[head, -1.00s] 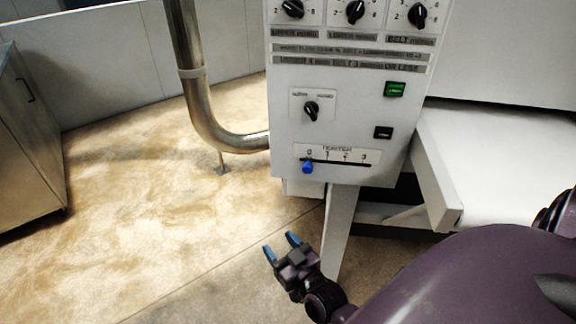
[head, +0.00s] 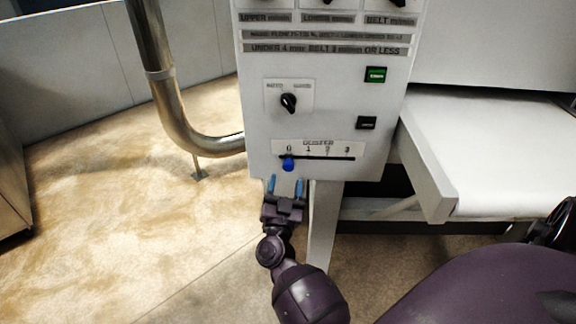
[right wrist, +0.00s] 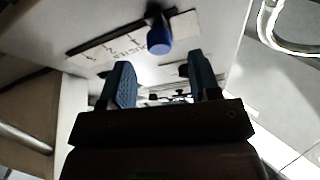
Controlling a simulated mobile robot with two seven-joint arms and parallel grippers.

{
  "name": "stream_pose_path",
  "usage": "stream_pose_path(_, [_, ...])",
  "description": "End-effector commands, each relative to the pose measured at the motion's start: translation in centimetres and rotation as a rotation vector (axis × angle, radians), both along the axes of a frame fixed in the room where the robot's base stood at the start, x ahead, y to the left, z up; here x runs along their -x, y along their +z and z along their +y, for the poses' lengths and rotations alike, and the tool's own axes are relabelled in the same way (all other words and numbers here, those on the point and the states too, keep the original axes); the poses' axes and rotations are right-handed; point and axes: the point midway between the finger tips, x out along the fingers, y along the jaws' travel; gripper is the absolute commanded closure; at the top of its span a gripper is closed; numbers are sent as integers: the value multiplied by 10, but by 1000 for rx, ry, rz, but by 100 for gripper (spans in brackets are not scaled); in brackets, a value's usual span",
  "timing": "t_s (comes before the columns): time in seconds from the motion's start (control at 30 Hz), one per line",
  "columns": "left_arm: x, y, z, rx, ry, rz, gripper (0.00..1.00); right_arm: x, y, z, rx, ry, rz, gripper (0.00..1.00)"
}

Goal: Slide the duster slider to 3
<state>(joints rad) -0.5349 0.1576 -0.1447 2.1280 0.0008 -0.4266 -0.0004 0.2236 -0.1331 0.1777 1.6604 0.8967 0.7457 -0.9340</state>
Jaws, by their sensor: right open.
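The duster slider's blue knob (head: 288,164) sits at the left end of its slot (head: 325,158), just under the 0 of the printed scale 0 to 3 on the white control panel (head: 262,126). My right gripper (head: 286,186) is open and empty just below the knob in the head view, with its blue fingertips pointing up toward it. In the right wrist view the blue knob (right wrist: 159,38) lies beyond the fingertips (right wrist: 160,78), between them and slightly above. The knob is not between the fingers' pads. My left gripper is not in view.
Above the slot are a rotary switch (head: 288,103), a green button (head: 375,75) and a black button (head: 366,123). A metal pipe (head: 168,100) bends toward the panel at left. A white conveyor bed (head: 490,150) lies to the right. Open floor is at left.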

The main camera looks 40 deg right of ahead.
Motion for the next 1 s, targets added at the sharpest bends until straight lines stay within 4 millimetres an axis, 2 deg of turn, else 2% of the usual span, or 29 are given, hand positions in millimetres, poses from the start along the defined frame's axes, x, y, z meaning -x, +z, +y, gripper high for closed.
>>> stream_pose_path(0.3, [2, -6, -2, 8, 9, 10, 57, -29, 16, -30, 2, 0, 1, 43])
stream_pose_path(0.77, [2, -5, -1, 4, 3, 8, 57, -37, 21, -38, 1, 1, 1, 43])
stream_pose_path(0.87, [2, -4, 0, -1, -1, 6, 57, -36, 21, -38, 1, 1, 1, 56])
stream_pose_path(1.0, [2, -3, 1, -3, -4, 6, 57, -36, 21, -38, 1, 1, 1, 77])
